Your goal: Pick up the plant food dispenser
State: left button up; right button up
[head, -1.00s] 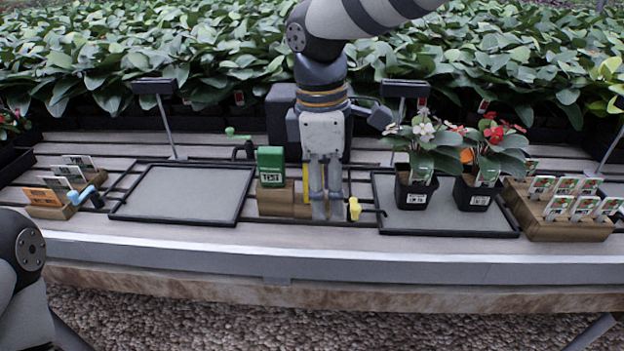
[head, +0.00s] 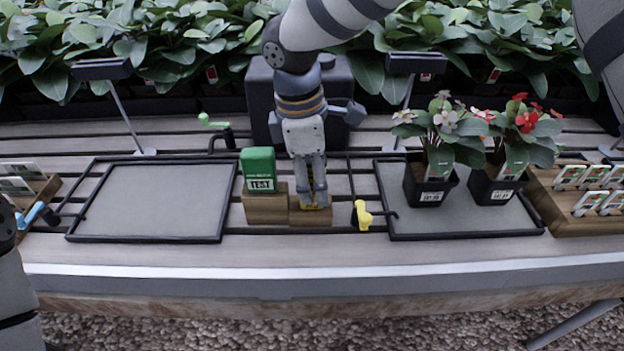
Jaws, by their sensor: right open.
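My right gripper (head: 311,200) points down over a wooden block (head: 311,217) at the table's middle. Its jaws are open but look close together from here. A bit of yellow shows low between the fingertips. It may be part of the plant food dispenser, which I cannot make out clearly because the gripper covers that spot. A green box marked TEST (head: 258,171) stands on a wooden block just left of the gripper. My left gripper is out of view; only part of that arm shows at the left edge.
An empty black-rimmed tray (head: 150,200) lies to the left. A right tray (head: 403,220) holds two potted flowers (head: 430,183). A yellow handle (head: 362,215) sits right of the gripper, a green one (head: 212,122) behind, a blue one (head: 35,213) at left. Label cards (head: 600,202) stand far right.

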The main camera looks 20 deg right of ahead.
notch_tip(320, 180, down, 2)
jog(key=shift+d+f, duration=0.15)
grip_shut()
